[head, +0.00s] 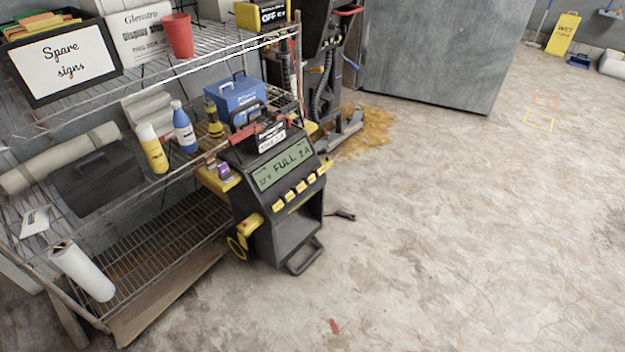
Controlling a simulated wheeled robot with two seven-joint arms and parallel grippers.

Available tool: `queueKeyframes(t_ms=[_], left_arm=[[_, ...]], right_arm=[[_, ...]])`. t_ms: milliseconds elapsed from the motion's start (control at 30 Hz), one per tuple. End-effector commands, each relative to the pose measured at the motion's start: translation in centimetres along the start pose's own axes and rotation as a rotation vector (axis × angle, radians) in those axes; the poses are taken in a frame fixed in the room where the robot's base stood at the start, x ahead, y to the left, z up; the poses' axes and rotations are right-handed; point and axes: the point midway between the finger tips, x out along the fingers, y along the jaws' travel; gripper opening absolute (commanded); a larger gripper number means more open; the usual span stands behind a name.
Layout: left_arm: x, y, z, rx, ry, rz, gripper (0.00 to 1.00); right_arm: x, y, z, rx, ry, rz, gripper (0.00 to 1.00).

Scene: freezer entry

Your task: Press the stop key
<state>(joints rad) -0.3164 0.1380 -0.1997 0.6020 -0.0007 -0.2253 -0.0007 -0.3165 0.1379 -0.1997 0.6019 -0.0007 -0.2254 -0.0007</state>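A dark grey battery charger (276,230) with yellow wheels stands on the floor beside the wire shelving. Its green display (281,165) reads "12 V FULL 2 A". Below the display is a row of several yellow keys (297,190) on the sloped front panel. The key labels are too small to read, so I cannot tell which one is the stop key. Neither of my grippers is in view.
Wire shelving (190,62) with bottles, boxes and signs fills the left. A floor-cleaning machine (322,75) stands behind the charger near a brown spill (370,130). A small dark object (344,215) and a red piece (334,326) lie on the floor. The right floor is mostly clear.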

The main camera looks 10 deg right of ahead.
Motion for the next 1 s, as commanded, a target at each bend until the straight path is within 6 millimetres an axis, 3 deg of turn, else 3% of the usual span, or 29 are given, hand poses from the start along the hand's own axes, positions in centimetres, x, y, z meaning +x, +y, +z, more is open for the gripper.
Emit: queueKeyframes(t_ms=[33, 300, 1000], left_arm=[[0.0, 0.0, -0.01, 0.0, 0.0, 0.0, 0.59], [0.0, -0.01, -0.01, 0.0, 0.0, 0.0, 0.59], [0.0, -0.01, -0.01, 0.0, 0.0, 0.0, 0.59]], right_arm=[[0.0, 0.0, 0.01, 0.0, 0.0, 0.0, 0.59], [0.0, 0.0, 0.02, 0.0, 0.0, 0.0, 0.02], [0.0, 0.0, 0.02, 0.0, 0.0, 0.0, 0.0]])
